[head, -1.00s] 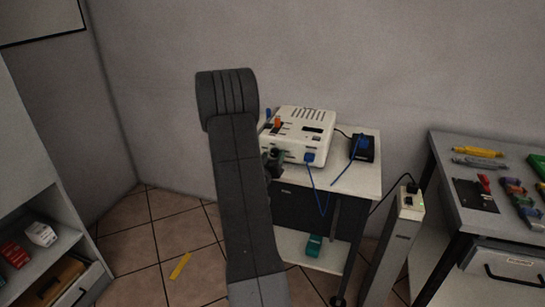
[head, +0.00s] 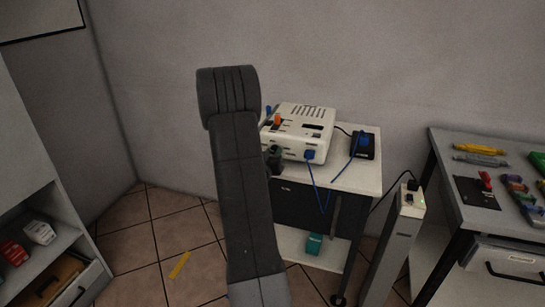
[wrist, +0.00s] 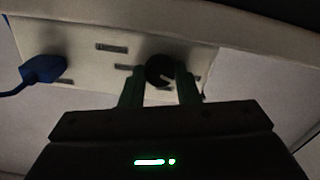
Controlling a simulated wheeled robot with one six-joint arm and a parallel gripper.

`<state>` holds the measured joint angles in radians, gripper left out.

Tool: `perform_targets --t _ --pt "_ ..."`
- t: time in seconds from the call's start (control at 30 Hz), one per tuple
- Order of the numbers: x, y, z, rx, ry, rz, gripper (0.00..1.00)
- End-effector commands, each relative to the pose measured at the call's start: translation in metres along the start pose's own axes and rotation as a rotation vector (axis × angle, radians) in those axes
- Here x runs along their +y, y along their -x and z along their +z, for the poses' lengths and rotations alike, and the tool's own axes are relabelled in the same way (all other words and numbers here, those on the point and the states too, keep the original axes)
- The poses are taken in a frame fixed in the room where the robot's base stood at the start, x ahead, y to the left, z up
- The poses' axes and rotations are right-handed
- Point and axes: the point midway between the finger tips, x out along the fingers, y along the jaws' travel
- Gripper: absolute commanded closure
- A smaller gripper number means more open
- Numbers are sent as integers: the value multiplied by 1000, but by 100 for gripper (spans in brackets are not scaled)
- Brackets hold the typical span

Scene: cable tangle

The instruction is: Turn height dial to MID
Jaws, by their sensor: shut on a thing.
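The white machine (head: 302,143) stands on a small white-topped table. In the wrist view its panel (wrist: 95,55) fills the upper part, with a dark round dial (wrist: 158,70) and small label marks too blurred to read. My gripper (wrist: 160,86) is at the panel, its two green fingers on either side of the dial and shut on it. In the head view my gripper (head: 273,158) is at the machine's front left, largely hidden behind my arm, and the dial cannot be made out. I cannot tell which mark the dial points to.
A blue plug (wrist: 44,68) sits in the panel left of the dial; its cable (head: 318,188) hangs over the front of the table (head: 355,178). A black box (head: 363,146) stands right of the machine. A grey post (head: 398,235) and a tool bench (head: 450,190) stand further right.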

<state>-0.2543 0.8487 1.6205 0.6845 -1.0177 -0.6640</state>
Motion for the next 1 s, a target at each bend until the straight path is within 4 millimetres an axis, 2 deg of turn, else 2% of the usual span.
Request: perform_targets --t 0.23,0.7,1.0 --pt "-2 0 6 3 -177 1 94" --pt "-2 1 9 -5 -615 -1 94" --pt "-2 1 9 -11 -835 0 94"
